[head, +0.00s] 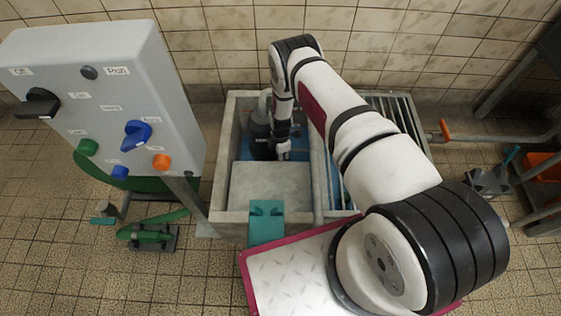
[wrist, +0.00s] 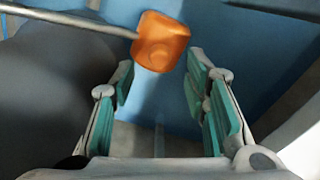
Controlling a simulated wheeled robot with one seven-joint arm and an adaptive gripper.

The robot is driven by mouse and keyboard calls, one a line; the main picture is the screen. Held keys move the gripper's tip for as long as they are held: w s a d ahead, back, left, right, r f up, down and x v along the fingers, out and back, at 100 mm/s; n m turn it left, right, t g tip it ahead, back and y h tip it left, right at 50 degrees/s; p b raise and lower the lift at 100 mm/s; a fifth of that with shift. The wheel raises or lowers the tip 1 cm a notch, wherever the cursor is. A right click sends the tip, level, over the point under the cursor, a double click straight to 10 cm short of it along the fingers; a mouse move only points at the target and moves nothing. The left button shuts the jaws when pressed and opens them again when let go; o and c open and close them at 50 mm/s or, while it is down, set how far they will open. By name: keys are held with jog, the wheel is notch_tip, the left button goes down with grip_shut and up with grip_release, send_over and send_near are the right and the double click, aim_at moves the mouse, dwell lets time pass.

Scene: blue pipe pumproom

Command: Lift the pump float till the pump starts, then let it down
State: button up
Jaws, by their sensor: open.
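The pump float is an orange block (wrist: 161,42) on the end of a thin grey rod (wrist: 75,20) that comes in from the left in the wrist view. My gripper (wrist: 158,82) is open, with its teal-padded fingers apart and nothing between them. The float shows just past the fingertips, in line with the gap; I cannot tell the exact distance. In the head view my gripper (head: 283,151) reaches down into a concrete sump (head: 222,180) beside a dark pump body (head: 259,137). The float cannot be made out there.
A grey control box (head: 150,75) with knobs and lamps stands left of the sump. A grey cover (head: 270,187) lies over the sump's near part, and a grating (head: 400,112) lies to the right. A pipe with an orange handle (head: 445,130) runs along the right.

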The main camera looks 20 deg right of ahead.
jog(key=shift+f+b, duration=0.45)
jog(key=shift+f, duration=1.25)
grip_shut()
